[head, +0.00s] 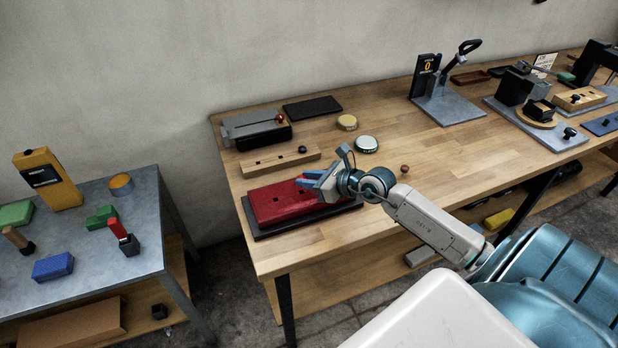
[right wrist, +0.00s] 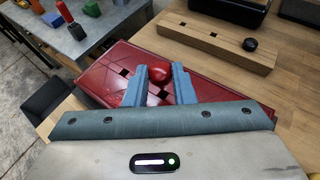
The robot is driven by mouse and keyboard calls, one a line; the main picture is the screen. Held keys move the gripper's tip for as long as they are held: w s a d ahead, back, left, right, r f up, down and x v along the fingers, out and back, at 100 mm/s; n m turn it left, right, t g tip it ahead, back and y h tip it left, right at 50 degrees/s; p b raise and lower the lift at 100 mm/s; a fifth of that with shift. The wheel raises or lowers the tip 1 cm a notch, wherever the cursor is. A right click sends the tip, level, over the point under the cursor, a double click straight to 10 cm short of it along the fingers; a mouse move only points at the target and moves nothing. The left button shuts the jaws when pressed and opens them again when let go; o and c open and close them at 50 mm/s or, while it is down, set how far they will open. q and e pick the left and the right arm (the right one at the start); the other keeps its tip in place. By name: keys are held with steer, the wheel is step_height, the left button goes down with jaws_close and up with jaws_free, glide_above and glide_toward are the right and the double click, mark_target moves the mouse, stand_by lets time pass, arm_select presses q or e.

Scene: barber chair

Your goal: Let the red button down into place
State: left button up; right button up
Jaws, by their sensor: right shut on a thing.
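My right gripper (head: 308,184) is over the right part of a red box (head: 270,206), which rests on a dark base (head: 257,229). In the right wrist view the blue fingers of my right gripper (right wrist: 159,84) are shut on a round, glossy red button (right wrist: 159,73). The red box (right wrist: 103,98) lies behind and below it, with small square holes showing in its top. The fingers hide the button's underside, so I cannot tell whether it touches the box. In the head view the fingers hide the button. My left gripper is not in view.
A wooden block (head: 262,164) with a black knob lies behind the red box. A grey-black device (head: 255,131), round tins (head: 366,143) and a small reddish ball (head: 404,168) stand around. A grey side table (head: 95,265) is left. The front middle of the bench is clear.

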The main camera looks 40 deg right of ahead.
mark_target(309, 195)
steer(key=shift+f+b, duration=1.15)
steer(key=shift+f, duration=0.6)
steer(key=o, duration=1)
